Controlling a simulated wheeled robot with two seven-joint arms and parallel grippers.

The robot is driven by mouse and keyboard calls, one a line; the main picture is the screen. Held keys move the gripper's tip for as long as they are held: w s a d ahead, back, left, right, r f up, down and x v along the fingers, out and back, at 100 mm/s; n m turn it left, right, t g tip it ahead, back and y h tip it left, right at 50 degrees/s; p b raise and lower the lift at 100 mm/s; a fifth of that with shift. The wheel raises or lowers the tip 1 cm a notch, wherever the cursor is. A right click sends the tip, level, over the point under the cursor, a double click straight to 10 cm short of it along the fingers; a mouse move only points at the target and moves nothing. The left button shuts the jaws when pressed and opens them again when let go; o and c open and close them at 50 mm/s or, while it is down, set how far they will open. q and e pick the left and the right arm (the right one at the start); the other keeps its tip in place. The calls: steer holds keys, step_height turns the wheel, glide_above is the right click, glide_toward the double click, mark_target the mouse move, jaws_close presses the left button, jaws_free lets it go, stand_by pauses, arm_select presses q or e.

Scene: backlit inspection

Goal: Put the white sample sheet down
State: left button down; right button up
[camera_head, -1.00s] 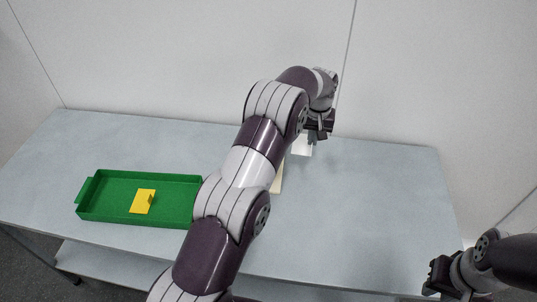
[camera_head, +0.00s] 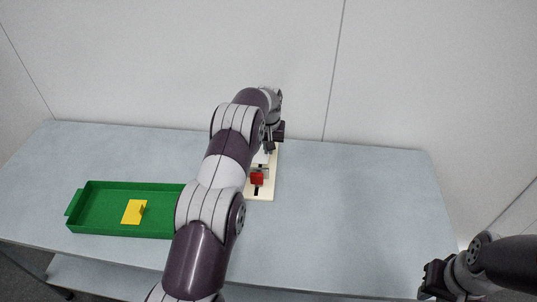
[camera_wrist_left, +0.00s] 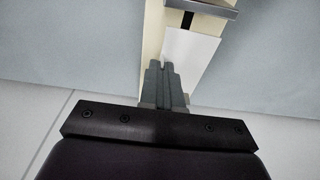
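The white sample sheet (camera_wrist_left: 193,52) is at the fingertips of my left gripper (camera_wrist_left: 162,66) in the left wrist view. The fingers are close together and look shut on it. In the head view my left gripper (camera_head: 268,150) is at the far end of a cream board (camera_head: 264,190), and a small part of the sheet shows below it. The sheet overlaps the board; whether it touches is unclear. My right gripper (camera_head: 430,280) is at the lower right, away from the sheet, and its fingers are too dark to read.
The cream board carries a red block (camera_head: 257,179), a dark slot and a grey bar (camera_wrist_left: 207,7). A green tray (camera_head: 90,231) at the left holds a yellow piece with an upright tab (camera_head: 133,212). The table (camera_head: 350,210) is clear on the right.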

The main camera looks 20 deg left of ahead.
arm_select(q)
step_height(320, 180, down, 4)
steer(key=shift+r, duration=0.1)
steer(key=c, duration=1.4)
jaws_free()
steer(key=shift+o, duration=0.2)
